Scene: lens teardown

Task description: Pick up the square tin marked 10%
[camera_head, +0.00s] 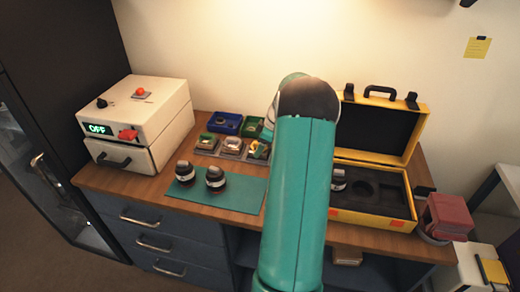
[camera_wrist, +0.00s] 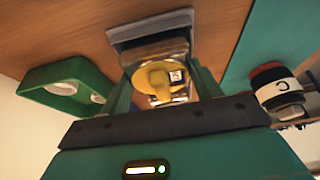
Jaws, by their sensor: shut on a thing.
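In the wrist view my gripper (camera_wrist: 162,76) is shut on a square, clear-sided tin (camera_wrist: 158,54) with a yellow round piece and a small dark-and-white label inside. The fingers lie against its left and right sides. No 10% mark is legible. A grey square plate or rim (camera_wrist: 150,24) shows just beyond the tin; I cannot tell whether they touch. In the head view several small grey square containers (camera_head: 207,142) stand in a row behind the mat.
A green tray (camera_wrist: 48,78) lies left of my gripper, and a dark lens marked C (camera_wrist: 278,88) stands at right on the teal mat (camera_head: 232,200). A white box (camera_head: 150,112) reading OFF stands left; a yellow open case (camera_head: 372,214) stands right.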

